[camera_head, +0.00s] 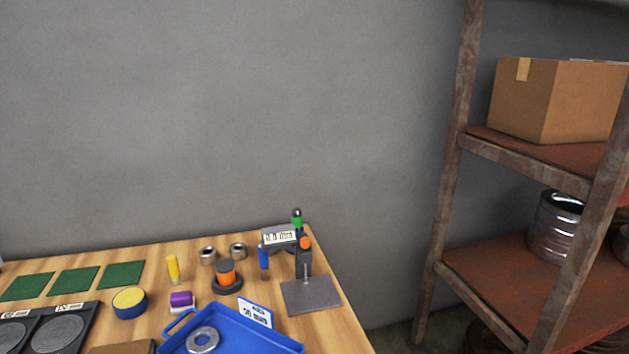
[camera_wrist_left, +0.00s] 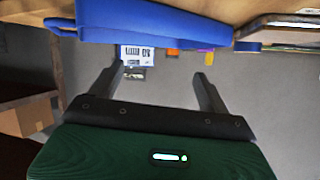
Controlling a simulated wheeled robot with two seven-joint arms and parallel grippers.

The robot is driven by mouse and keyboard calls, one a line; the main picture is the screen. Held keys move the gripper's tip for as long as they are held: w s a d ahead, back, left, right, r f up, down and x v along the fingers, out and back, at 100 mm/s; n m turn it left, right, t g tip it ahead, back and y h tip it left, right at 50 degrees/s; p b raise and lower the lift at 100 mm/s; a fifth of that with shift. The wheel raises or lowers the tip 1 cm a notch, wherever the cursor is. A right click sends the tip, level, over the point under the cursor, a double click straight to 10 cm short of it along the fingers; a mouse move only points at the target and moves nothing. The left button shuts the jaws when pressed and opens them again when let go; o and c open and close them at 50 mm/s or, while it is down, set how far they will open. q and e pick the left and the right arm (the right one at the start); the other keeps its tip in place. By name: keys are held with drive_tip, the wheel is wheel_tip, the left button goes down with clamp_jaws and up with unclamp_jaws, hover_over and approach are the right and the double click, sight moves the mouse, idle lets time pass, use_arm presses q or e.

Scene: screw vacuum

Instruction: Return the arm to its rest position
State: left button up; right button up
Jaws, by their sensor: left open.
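My left gripper (camera_wrist_left: 158,72) shows in the left wrist view with its two dark fingers spread apart. Nothing is between the fingers. The blue tray (camera_wrist_left: 150,22) shows along the top of that picture, apart from the fingers. Neither arm shows in the head view, and my right gripper is in no view.
In the head view a wooden table (camera_head: 345,335) holds the blue tray (camera_head: 255,335) with a metal ring (camera_head: 202,340) in it. A grey stand plate (camera_head: 312,294), an orange spool (camera_head: 226,272) and green squares (camera_head: 120,274) lie nearby. A rusty shelf (camera_head: 495,265) stands right.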

use_arm(q)
drive_tip(key=s+a+f+g, duration=0.2)
drive_tip(key=s+f+g, duration=0.85)
drive_tip(key=s, duration=0.65)
drive_tip(key=s+f+p+x, duration=0.1)
drive_tip(key=s+x, duration=0.2)
drive_tip(key=x, duration=1.1)
drive_tip(key=s+f+p+x, duration=0.15)
drive_tip(key=s+x, duration=0.25)
drive_tip(key=x, duration=1.1)
drive_tip(key=s+a+f+m+g+p, duration=0.1)
drive_tip(key=s+a+f+p, duration=0.1)
drive_tip(key=s+f, duration=1.4)
drive_tip(key=s+a, duration=0.1)
drive_tip(key=s, duration=0.3)
drive_tip(key=shift+f+g, duration=0.35)
drive_tip(key=shift+f, duration=0.05)
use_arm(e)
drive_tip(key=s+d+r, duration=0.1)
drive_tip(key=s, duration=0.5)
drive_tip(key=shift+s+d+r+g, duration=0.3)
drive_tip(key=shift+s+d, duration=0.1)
